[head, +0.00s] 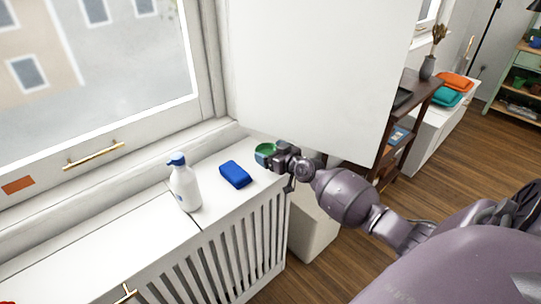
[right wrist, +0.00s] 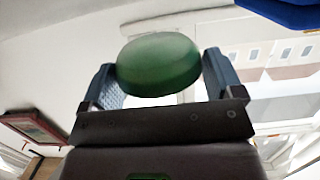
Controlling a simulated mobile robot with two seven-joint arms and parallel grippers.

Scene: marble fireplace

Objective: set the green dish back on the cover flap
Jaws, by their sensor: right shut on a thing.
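The green dish (head: 264,148) is at the far right end of the white radiator cover's top (head: 215,205). My right gripper (head: 271,155) is shut on it. In the right wrist view, the rounded green dish (right wrist: 158,65) sits between the two fingers of the right gripper (right wrist: 160,80). From the head view I cannot tell whether the dish touches the cover top or is held just above it. A seam crosses the cover top; which part is the flap is not clear. My left gripper is not in view.
A blue sponge-like block (head: 236,174) and a white spray bottle with a blue top (head: 184,184) stand left of the dish. A large white panel (head: 320,70) rises behind my right gripper. The window (head: 90,70) is on the left. A dark shelf (head: 408,110) stands to the right.

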